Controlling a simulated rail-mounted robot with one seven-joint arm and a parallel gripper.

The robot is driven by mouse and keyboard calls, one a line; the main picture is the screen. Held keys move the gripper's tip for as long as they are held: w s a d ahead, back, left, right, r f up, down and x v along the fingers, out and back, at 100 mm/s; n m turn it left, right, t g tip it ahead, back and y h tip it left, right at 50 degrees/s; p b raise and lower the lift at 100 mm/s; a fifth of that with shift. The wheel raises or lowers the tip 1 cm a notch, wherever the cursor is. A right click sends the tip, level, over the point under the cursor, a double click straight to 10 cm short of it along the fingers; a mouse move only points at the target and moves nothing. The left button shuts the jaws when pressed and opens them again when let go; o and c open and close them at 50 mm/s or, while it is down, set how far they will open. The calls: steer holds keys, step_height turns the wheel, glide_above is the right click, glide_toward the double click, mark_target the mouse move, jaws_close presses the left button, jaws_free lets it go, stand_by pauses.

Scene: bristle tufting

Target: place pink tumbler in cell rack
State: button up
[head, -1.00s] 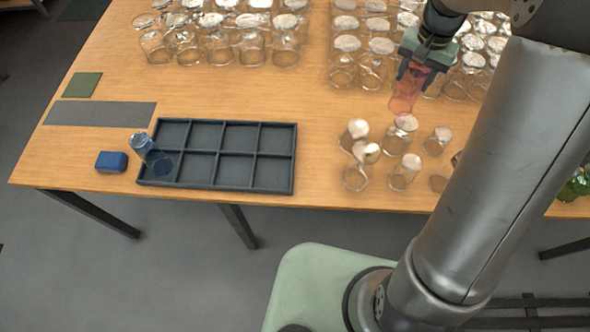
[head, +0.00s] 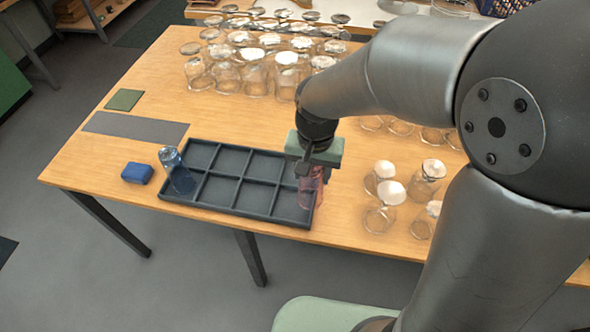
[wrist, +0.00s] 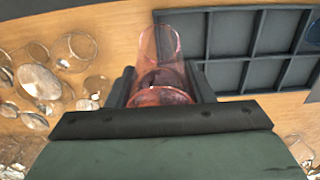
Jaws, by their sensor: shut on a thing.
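My gripper (head: 308,168) is shut on the pink tumbler (head: 311,187), a see-through pink glass. In the head view it hangs at the right end of the dark cell rack (head: 214,205), over or just beside its right edge; the exact height is hard to tell. In the wrist view the pink tumbler (wrist: 160,62) sits between the fingers, with the cell rack (wrist: 202,45) to its right and bare wood beneath. A blue tumbler (head: 178,172) stands in the rack's left end. The other cells that I can see are empty.
Several clear lidded jars (head: 380,213) stand right of the rack, with more jars (head: 252,75) at the back. A blue block (head: 137,173), a grey mat (head: 133,128) and a green square (head: 124,99) lie left. Wood between mat and back jars is free.

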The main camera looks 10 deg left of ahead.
steer(key=w+a+f+p, duration=0.1)
steer(key=a+f, duration=0.3)
steer(key=f, duration=0.5)
steer(key=shift+w+a, duration=0.4)
steer(key=shift+w, duration=0.25)
steer(key=shift+f, duration=0.1)
steer(key=shift+f, duration=0.2)
steer(key=o, duration=1.2)
steer(key=shift+r, duration=0.2)
